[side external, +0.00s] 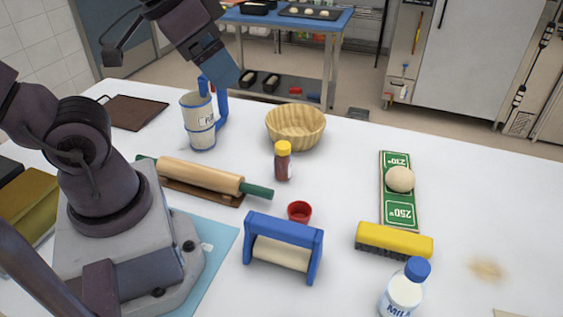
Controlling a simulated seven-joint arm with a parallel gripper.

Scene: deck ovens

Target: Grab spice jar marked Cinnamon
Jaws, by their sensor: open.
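A small spice jar (283,163) with a yellow lid and reddish-brown contents stands upright near the middle of the white table. Its label is too small to read, so I cannot tell whether it says Cinnamon. My gripper (214,84) is at the upper left in the side external view, above and apart from the jar. It is open and its fingers are hard to separate from the blue parts of the flour container behind or below it. I see nothing held in it.
A flour container (199,128) and a wooden bowl (295,127) stand behind the jar. A rolling pin (200,175) lies left of it; a red cup (299,211) and blue-framed roller (283,246) are in front. Table space right of the jar is clear up to the green board (400,212).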

